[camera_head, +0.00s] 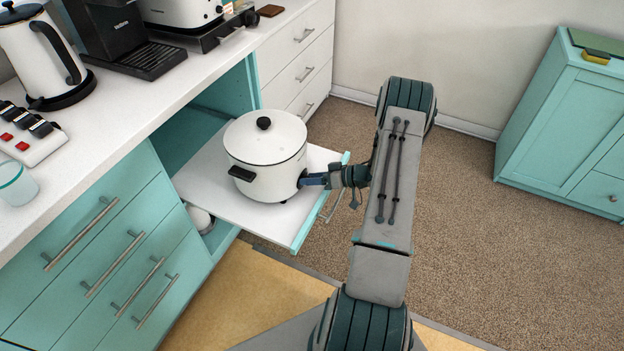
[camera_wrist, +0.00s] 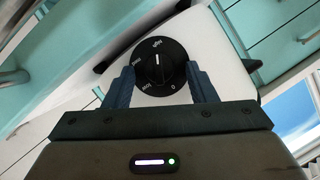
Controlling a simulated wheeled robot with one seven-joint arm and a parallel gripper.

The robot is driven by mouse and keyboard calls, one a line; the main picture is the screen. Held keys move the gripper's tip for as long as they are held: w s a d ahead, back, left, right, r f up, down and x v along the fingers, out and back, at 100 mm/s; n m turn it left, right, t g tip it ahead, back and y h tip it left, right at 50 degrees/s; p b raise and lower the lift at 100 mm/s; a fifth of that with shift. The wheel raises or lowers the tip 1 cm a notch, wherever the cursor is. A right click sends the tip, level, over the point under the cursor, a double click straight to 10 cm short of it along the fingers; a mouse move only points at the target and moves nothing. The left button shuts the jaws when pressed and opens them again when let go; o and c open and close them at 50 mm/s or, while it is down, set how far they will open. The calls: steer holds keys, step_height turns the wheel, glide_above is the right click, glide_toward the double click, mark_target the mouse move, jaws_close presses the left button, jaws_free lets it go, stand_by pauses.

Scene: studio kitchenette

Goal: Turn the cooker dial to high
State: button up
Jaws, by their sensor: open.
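The cooker (camera_head: 265,155) is a white round pot with a lid, a black lid knob and dark side handles. It stands on a pulled-out white shelf (camera_head: 240,207). The cooker dial (camera_wrist: 160,67) is black and round with pale markings and a white pointer line; it faces the wrist camera. My gripper (camera_wrist: 159,88) is open, with one blue finger on each side of the dial. I cannot tell whether the fingers touch it. In the head view my gripper (camera_head: 312,180) is at the cooker's right side, and the dial is hidden there.
The white counter (camera_head: 150,88) above the shelf holds a kettle (camera_head: 40,55), a coffee machine (camera_head: 110,35), a power strip (camera_head: 28,132) and a glass (camera_head: 17,183). Teal drawers (camera_head: 110,250) stand at left. A teal cabinet (camera_head: 570,130) stands at right.

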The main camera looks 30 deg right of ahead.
steer(key=v, duration=1.3)
steer(key=shift+s+d+r, duration=0.2)
steer(key=shift+d, duration=0.1)
steer(key=w+r+t+h+p, duration=0.1)
steer(key=w+r+h+p, duration=0.1)
steer(key=w+r+h, duration=0.55)
steer(key=w+a+r+m+h+p, duration=0.1)
steer(key=w+a+r+h+p, duration=0.15)
steer(key=r, duration=0.75)
steer(key=w+a+r+m+h+p, duration=0.1)
steer(key=a+r+h, duration=0.15)
steer(key=r, duration=0.85)
steer(key=s+a+r+g+y+p, duration=0.1)
steer(key=s+a+r+g+p, duration=0.1)
steer(key=s+a, duration=0.9)
steer(key=s+a+r+m+g+p, duration=0.1)
steer(key=s+a+r+g, duration=0.4)
steer(key=s+a, duration=0.6)
steer(key=s+r+p, duration=0.1)
steer(key=s, duration=0.5)
steer(key=shift+s+m+y, duration=0.15)
steer(key=shift+m+y, duration=0.15)
steer(key=shift+y, duration=0.05)
steer(key=shift+d, duration=0.1)
